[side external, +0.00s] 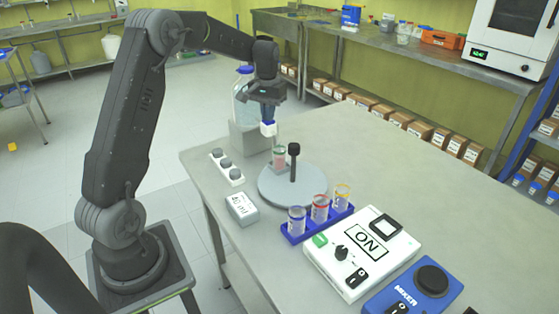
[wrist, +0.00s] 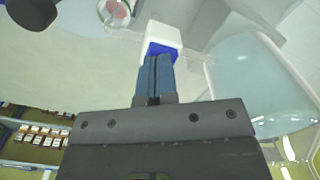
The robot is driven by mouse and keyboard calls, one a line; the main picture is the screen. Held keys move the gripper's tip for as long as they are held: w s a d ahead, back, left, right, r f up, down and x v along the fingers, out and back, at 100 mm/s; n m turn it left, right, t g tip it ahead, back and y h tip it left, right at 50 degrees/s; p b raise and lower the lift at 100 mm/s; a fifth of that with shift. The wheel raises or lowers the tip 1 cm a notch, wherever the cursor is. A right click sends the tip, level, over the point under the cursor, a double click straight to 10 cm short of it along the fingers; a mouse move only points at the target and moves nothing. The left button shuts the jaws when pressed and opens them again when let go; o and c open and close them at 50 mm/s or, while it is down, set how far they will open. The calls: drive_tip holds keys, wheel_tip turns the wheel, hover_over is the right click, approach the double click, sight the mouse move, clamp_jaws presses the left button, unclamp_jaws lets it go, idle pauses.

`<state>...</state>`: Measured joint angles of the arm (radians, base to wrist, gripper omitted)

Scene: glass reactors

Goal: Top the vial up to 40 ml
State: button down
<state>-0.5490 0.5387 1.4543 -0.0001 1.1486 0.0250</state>
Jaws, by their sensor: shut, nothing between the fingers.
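The vial (side external: 279,157), a clear glass with a green ring and pink liquid low inside, stands on a round grey plate (side external: 265,190) beside a black post. It also shows at the top of the wrist view (wrist: 116,10). My gripper (side external: 267,119) points down above and slightly left of the vial. Its blue fingers (wrist: 154,66) are shut and empty. A small white and blue block (side external: 269,130) is just beyond the fingertips; I cannot tell if they touch. A large clear bottle (side external: 240,112) stands behind the gripper. A grey box (side external: 241,208) reads "40 ml".
A blue rack (side external: 318,226) holds three vials with blue, red and yellow rings. A white device (side external: 345,270) marked "ON" and a blue mixer (side external: 408,290) stand in front. The table's right side is clear.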

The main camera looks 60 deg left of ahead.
drive_tip(key=shift+r, duration=3.5)
drive_tip(key=s+d+r+m+t, duration=0.1)
drive_tip(key=s+d+r, duration=0.25)
drive_tip(key=d, duration=0.45)
drive_tip(key=s+d+r+m+t, duration=0.1)
drive_tip(key=s+d+r+m, duration=0.15)
drive_tip(key=s+d, duration=0.4)
drive_tip(key=s+d+f+m+t, duration=0.2)
drive_tip(key=s+d+f+t, duration=0.1)
drive_tip(key=s+d, duration=0.9)
drive_tip(key=shift+s+f+t, duration=0.3)
drive_tip(key=shift+s+f, duration=0.25)
drive_tip(key=shift+s, duration=0.55)
drive_tip(key=shift+m, duration=0.25)
